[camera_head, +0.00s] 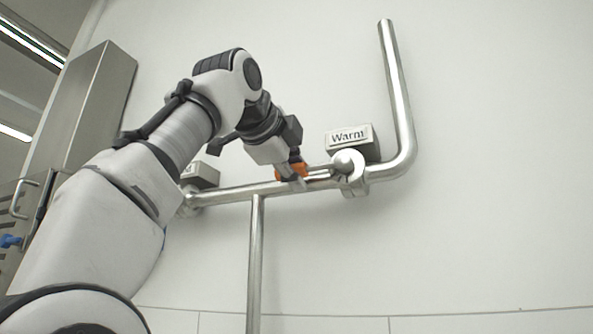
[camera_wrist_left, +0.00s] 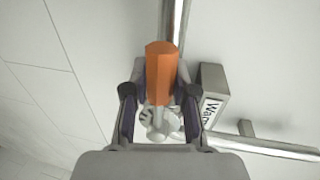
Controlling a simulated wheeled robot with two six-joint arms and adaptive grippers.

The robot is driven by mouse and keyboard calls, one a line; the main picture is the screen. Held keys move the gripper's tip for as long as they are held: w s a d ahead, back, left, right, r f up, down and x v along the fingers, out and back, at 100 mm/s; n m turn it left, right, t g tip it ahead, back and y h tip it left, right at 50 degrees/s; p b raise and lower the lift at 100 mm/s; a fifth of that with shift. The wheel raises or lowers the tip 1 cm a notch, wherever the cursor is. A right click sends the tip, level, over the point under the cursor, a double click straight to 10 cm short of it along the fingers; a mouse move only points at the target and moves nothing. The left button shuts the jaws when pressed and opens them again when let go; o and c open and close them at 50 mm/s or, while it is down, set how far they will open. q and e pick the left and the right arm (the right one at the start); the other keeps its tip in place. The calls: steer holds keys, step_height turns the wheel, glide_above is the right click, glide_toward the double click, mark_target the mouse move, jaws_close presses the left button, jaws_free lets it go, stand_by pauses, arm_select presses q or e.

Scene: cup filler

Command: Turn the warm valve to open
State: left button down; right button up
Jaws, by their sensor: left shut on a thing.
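The warm valve (camera_head: 348,164) sits on the steel pipe below a grey box labelled "Warm" (camera_head: 350,138). Its lever has an orange handle (camera_head: 291,170) and points left, roughly along the horizontal pipe. My left gripper (camera_head: 294,176) is shut on the orange handle. In the left wrist view the orange handle (camera_wrist_left: 161,72) stands between the two fingers, with the valve body (camera_wrist_left: 163,125) partly hidden behind it. The box (camera_wrist_left: 212,92) with the "Warm" label shows to the right there. My right gripper is in neither view.
The horizontal pipe (camera_head: 235,191) joins a vertical pipe (camera_head: 255,265) below and bends upward at the right (camera_head: 400,100). A second labelled box (camera_head: 201,175) is partly hidden behind my left arm. A steel cabinet (camera_head: 92,105) stands at the left. The wall at the right is clear.

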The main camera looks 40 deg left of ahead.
arm_select(q)
steer(key=shift+r, duration=0.15)
steer(key=c, duration=0.9)
jaws_free()
steer(key=shift+d, duration=0.1)
